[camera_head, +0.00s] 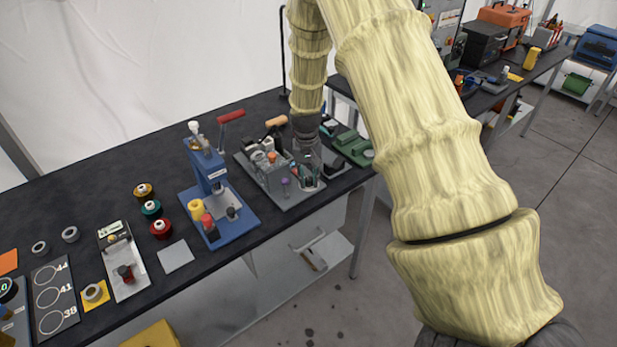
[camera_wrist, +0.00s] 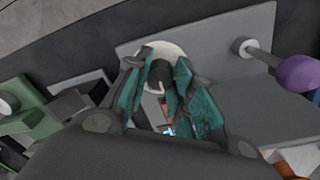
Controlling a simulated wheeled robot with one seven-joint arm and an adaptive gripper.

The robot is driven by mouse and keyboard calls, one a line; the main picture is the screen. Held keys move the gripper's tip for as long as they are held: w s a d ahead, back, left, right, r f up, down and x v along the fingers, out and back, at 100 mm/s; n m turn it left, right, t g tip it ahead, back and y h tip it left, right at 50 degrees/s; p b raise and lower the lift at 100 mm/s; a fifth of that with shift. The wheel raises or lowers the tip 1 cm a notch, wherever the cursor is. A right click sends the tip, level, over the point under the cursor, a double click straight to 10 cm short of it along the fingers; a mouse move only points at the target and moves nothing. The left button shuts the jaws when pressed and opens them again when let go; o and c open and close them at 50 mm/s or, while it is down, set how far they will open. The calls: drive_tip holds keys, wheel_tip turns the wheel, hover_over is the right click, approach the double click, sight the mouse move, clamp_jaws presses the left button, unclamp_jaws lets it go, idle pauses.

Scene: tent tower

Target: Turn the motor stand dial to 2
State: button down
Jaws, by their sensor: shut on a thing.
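The motor stand (camera_head: 268,175) is a grey unit on a grey plate near the right end of the black bench. Its dial (camera_wrist: 160,75) is a dark knob on a pale round face in the wrist view. My gripper (camera_wrist: 159,84) has its teal fingers on both sides of the knob and is shut on it. In the head view my gripper (camera_head: 307,175) reaches down at the stand's right front. The numbers on the dial face cannot be read, so its setting cannot be told.
A purple knob on a metal shaft (camera_wrist: 298,73) stands close beside the dial. A blue press (camera_head: 212,178) with a red-handled lever stands left of the stand. Green blocks (camera_head: 352,147) lie to the right. The bench's front edge is near.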

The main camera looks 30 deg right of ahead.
sight(307, 179)
idle(0.3)
drive_tip(key=c, duration=1.5)
unclamp_jaws()
drive_tip(key=shift+o, duration=0.2)
drive_tip(key=shift+r, duration=0.1)
wheel_tip(307, 179, up, 12)
drive_tip(key=shift+w+a, duration=0.15)
